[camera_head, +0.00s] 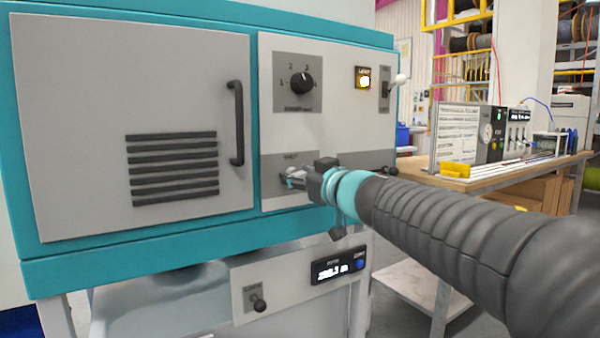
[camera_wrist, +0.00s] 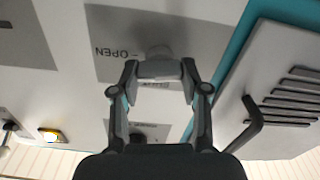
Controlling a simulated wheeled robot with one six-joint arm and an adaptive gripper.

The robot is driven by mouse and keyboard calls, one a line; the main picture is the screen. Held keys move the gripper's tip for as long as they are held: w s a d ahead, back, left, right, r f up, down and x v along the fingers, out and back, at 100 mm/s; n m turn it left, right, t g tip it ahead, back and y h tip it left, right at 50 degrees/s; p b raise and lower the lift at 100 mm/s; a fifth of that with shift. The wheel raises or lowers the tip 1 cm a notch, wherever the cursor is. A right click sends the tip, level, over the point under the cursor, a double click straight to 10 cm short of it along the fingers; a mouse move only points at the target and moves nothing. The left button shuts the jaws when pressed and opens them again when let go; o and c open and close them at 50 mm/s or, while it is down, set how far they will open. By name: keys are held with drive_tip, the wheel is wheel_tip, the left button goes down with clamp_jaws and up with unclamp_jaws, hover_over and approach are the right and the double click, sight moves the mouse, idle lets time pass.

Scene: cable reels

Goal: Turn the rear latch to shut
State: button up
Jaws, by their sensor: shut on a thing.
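The latch (camera_wrist: 158,52) is a light grey handle on a dark grey plate (camera_head: 281,163) low on the cabinet's front panel. In the wrist view, which is turned upside down, OPEN shows beside the latch. My gripper (camera_head: 291,181) reaches the plate from the right and covers much of the latch in the head view. In the wrist view, my gripper (camera_wrist: 159,80) is shut on the latch, one finger on each side. The exact angle of the latch is hard to tell.
Left of the panel is a cabinet door (camera_head: 75,100) with a dark handle (camera_head: 237,125) and vents. A rotary knob (camera_head: 302,84), a lit yellow button (camera_head: 363,79) and a white-tipped lever (camera_head: 400,80) sit above. A workbench (camera_head: 480,172) stands at the right.

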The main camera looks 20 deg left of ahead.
drive_tip(key=n+p, duration=0.1)
drive_tip(key=n, duration=0.2)
drive_tip(key=shift+n, duration=0.3)
drive_tip(key=n, duration=0.4)
drive_tip(key=shift+s+a+f+n, duration=0.1)
drive_tip(key=shift+n, duration=0.2)
drive_tip(key=n, duration=0.3)
drive_tip(key=shift+f+n, duration=0.1)
drive_tip(key=shift+n, duration=0.2)
drive_tip(key=shift+n+b, duration=0.65)
drive_tip(key=shift+n, duration=1.35)
drive_tip(key=o, duration=1.1)
drive_tip(key=shift+o, duration=0.2)
